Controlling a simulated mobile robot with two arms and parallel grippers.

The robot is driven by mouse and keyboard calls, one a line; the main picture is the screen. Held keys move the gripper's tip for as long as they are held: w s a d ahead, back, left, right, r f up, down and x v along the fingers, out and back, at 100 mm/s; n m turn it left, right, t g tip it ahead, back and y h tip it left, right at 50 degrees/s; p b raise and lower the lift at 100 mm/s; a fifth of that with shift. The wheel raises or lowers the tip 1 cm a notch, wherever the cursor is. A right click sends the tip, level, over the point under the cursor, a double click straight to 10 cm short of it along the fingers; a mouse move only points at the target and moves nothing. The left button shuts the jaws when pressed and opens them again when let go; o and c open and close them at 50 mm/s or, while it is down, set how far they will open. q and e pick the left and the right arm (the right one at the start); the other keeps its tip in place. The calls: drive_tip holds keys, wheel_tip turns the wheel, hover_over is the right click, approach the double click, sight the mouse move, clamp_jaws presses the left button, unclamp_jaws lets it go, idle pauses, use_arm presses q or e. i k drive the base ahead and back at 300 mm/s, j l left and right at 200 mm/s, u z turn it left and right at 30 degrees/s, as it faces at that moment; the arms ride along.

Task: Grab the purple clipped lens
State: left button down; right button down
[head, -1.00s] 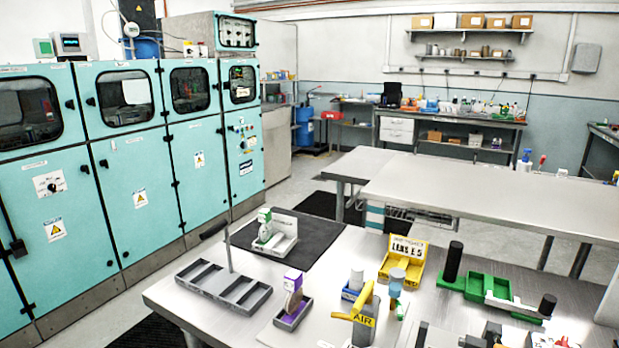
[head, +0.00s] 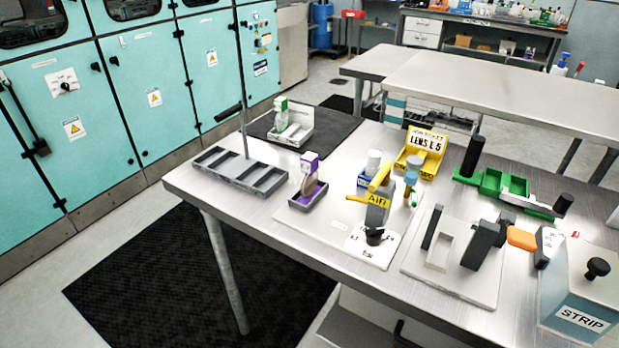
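The purple clipped lens (head: 310,173) stands upright in a small dark grey tray (head: 308,199) near the left part of the metal table. Its top is a purple and white clip, and a tan, rounded lens shows below it. Neither of my grippers is in the head view.
A grey compartment tray (head: 240,172) with a post is left of the lens. A green-clipped item (head: 281,112) sits in a white holder on a black mat. The yellow AIR tool (head: 377,195), yellow LENS box (head: 420,152), green fixture (head: 505,187) and STRIP box (head: 580,290) stand to the right.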

sight(308, 161)
drive_tip(key=k+l, duration=0.1)
drive_tip(key=l, duration=0.3)
drive_tip(key=k+l+z, duration=0.15)
drive_tip(key=l, duration=0.7)
drive_tip(key=k+z, duration=0.05)
